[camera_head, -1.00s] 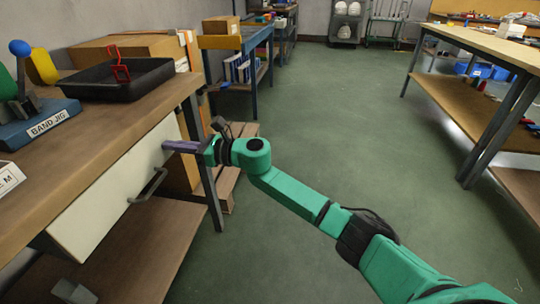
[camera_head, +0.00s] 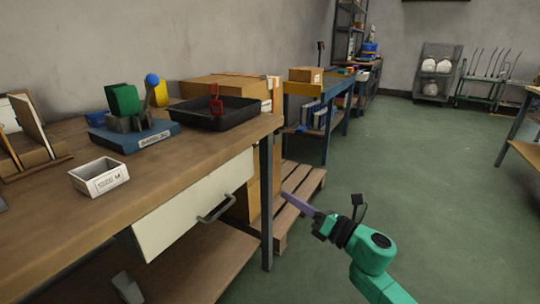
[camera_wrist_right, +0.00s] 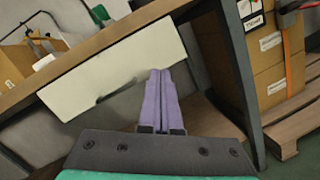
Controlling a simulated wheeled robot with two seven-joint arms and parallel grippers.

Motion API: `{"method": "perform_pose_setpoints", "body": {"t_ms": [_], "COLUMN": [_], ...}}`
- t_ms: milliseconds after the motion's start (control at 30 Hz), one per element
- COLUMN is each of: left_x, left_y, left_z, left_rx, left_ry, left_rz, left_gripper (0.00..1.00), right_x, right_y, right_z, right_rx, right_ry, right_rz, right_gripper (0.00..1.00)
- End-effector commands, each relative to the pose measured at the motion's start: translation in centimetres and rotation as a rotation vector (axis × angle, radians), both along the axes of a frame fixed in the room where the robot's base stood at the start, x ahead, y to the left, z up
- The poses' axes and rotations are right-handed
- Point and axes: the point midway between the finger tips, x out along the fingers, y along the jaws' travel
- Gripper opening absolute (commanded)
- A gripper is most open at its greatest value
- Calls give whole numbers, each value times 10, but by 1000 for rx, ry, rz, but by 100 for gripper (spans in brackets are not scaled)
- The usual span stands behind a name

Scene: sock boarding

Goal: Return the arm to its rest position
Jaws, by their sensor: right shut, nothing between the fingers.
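My right gripper (camera_head: 297,204) has purple fingers and sits at the end of the green right arm (camera_head: 372,262), right of the workbench. It is shut with nothing in it. In the right wrist view, its fingers (camera_wrist_right: 161,100) lie side by side and point toward the white drawer front. It is apart from the drawer handle (camera_head: 216,209) in the head view. My left gripper is not in view.
The wooden workbench (camera_head: 160,183) holds a band jig (camera_head: 135,139), a black tray (camera_head: 222,117) and a small white box (camera_head: 99,177). The white drawer (camera_head: 180,214) looks shut. A pallet (camera_head: 297,190) and cartons stand behind the bench leg. Green floor is clear to the right.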

Motion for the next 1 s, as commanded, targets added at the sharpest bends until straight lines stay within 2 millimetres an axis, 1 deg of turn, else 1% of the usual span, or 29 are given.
{"method": "perform_pose_setpoints", "body": {"t_ms": [33,67,100,167,200,267,300,367,400,467,500,567,600,767,800,867,1000], "left_x": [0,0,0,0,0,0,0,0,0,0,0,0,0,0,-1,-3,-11], "left_y": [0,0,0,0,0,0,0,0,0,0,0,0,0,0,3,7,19], "left_z": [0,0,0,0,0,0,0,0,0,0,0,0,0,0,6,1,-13], "left_rx": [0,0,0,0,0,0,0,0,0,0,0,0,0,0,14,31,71], "left_ry": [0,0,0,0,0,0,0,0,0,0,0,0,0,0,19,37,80], "left_rz": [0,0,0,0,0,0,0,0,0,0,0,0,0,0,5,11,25], "left_gripper": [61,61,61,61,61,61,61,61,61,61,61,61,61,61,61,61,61], "right_x": [-5,-8,-14,-31,-46,-69,-85,-109,-125,-148,-163,-185,-201,-261,-257,-258,-266], "right_y": [-3,-11,-23,-41,-49,-58,-61,-64,-65,-65,-65,-64,-63,-57,-60,-64,-76], "right_z": [-23,-39,-67,-115,-143,-179,-199,-224,-238,-256,-266,-279,-287,-308,-301,-306,-320], "right_rx": [219,375,588,882,1036,1223,1324,1452,1524,1624,1684,1766,1817,2002,1989,1981,1961], "right_ry": [201,347,552,842,995,1181,1282,1409,1481,1579,1636,1714,1763,1931,1911,1895,1858], "right_rz": [-68,-127,-214,-354,-437,-549,-619,-713,-773,-861,-918,-1002,-1059,-1300,-1317,-1350,-1433], "right_gripper": [0,0,0,0,0,0,0,0,0,0,0,0,0,0,0,0,0]}}
